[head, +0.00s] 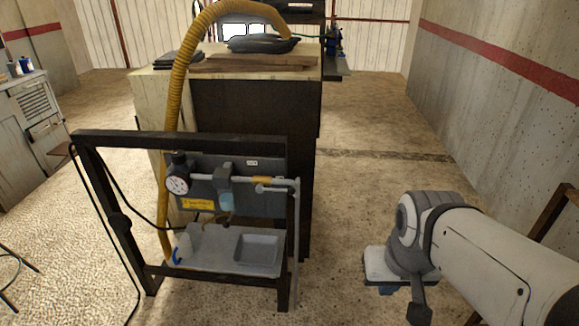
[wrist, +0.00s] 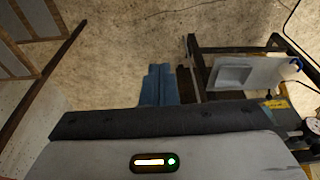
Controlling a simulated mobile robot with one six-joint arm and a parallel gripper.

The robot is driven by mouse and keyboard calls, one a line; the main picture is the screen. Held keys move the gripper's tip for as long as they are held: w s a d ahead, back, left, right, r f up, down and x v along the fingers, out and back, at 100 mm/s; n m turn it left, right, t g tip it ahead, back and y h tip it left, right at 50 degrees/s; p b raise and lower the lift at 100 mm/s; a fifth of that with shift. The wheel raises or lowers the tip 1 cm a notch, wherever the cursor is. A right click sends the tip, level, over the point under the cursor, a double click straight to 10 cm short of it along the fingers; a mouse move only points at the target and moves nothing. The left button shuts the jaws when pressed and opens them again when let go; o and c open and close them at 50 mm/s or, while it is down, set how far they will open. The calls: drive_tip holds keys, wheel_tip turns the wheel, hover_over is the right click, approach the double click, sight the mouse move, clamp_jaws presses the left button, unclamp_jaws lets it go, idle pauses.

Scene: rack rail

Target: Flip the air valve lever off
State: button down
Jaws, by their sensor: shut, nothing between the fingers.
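The air valve lever (head: 263,180) is a small yellow handle on the pipe, at the upper right of the grey panel (head: 262,204). It looks roughly level, along the pipe. A round pressure gauge (head: 177,184) and a regulator with a bluish bowl (head: 226,200) sit to its left. My gripper (head: 388,291) is well to the right of the rack and lower in the picture, touching nothing. Its blue fingers also show in the wrist view (wrist: 158,86), shut together and empty. In the wrist view I cannot make out the lever clearly.
A dark frame (head: 185,139) holds the panel, with a grey tray (head: 215,262) below it. A yellow hose (head: 176,95) arches behind. A wooden-topped cabinet (head: 255,110) stands behind the rack. Open floor (head: 345,215) lies between rack and arm.

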drive_tip(key=shift+d+f, duration=0.1)
drive_tip(key=w+d+f+n+t+h+b, duration=0.1)
drive_tip(key=w+f+n+t+h+b, duration=0.55)
drive_tip(key=w+f+n+b, duration=0.85)
drive_tip(key=w+a+n+t+y+b, duration=0.2)
drive_tip(key=w+a+n+t+b, duration=0.1)
drive_tip(key=a+n, duration=0.4)
drive_tip(key=w+a+n+t+y+b, duration=0.2)
drive_tip(key=a+n+t+b, duration=0.1)
drive_tip(key=a+n+b, duration=0.3)
drive_tip(key=w+a+n+t+y+b, duration=0.2)
drive_tip(key=a+n+b, duration=0.3)
drive_tip(key=a, duration=0.5)
drive_tip(key=w+n+t, duration=0.1)
drive_tip(key=n, duration=0.1)
drive_tip(key=shift+w+f+n, duration=0.3)
drive_tip(key=shift+f, duration=0.1)
drive_tip(key=shift+w+t, duration=0.15)
drive_tip(key=shift+t, duration=0.1)
